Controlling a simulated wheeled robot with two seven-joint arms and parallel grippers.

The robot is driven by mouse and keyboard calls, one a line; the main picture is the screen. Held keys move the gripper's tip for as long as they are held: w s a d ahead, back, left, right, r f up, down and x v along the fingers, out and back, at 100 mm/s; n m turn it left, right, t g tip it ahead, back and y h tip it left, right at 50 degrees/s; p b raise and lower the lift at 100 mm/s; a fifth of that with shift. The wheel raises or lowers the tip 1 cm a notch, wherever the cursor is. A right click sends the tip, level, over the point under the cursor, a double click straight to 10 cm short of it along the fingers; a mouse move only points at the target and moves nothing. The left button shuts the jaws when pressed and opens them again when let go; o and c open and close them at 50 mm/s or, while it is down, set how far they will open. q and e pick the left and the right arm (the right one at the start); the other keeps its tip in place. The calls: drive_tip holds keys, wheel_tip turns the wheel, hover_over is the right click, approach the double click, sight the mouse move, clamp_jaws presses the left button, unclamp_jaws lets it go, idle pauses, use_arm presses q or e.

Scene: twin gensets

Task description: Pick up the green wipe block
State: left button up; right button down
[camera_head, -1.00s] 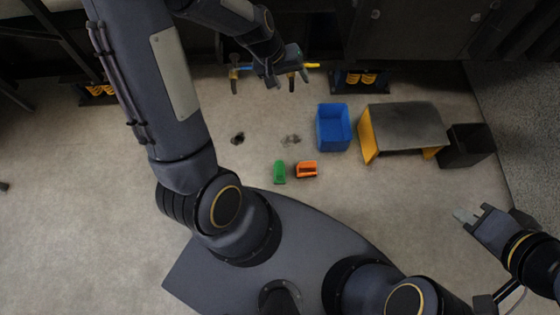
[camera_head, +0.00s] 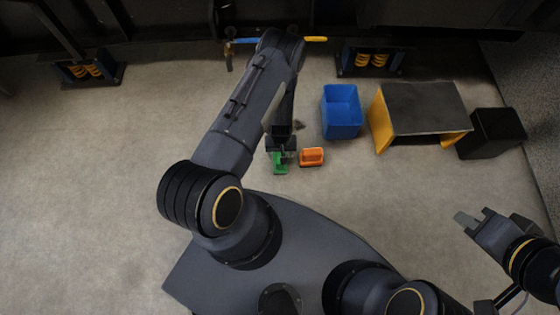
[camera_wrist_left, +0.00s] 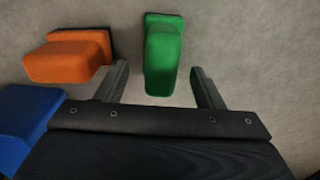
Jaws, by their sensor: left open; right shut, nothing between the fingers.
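The green wipe block (camera_head: 280,168) sits on the floor in front of my base, partly covered by my left gripper (camera_head: 281,156) in the head view. In the left wrist view the green block (camera_wrist_left: 163,58) lies between the two open fingers of my left gripper (camera_wrist_left: 160,85), with a gap to each finger. Its far end reaches beyond the fingertips. My right gripper (camera_head: 468,222) is shut and empty at the right, far from the block.
An orange block (camera_head: 312,157) stands close to the right of the green one; in the left wrist view it (camera_wrist_left: 70,57) is just outside one finger. A blue bin (camera_head: 342,112), a low table with yellow sides (camera_head: 425,105) and a black bin (camera_head: 492,134) stand further right. Floor at left is clear.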

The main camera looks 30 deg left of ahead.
sight(280, 154)
use_arm(q)
wheel_tip(280, 154, down, 5)
drive_tip(key=b, duration=0.2)
drive_tip(key=shift+a+f+b, duration=0.1)
drive_tip(key=shift+a+b, duration=0.05)
drive_tip(key=shift+b, duration=0.15)
drive_tip(key=c, duration=1.2)
drive_tip(key=shift+w+r+p, duration=0.1)
drive_tip(key=shift+r+p, duration=0.25)
drive_tip(key=shift+r, duration=0.25)
wheel_tip(280, 154, up, 3)
drive_tip(key=shift+f+p, duration=0.15)
drive_tip(key=shift+p, duration=0.45)
drive_tip(key=s+a+r+p, duration=0.2)
drive_tip(key=s+r, duration=0.1)
drive_tip(key=s, duration=0.1)
drive_tip(key=s+a+r+p, duration=0.1)
drive_tip(key=s+a+r, duration=0.1)
drive_tip(key=s+r, duration=0.1)
drive_tip(key=s+a+r+p, duration=0.2)
drive_tip(key=s+r, duration=0.1)
drive_tip(key=s, duration=0.2)
drive_tip(key=shift+s+a+r+p, duration=0.15)
drive_tip(key=shift+s+a+p, duration=0.05)
drive_tip(key=shift+a+p, duration=0.1)
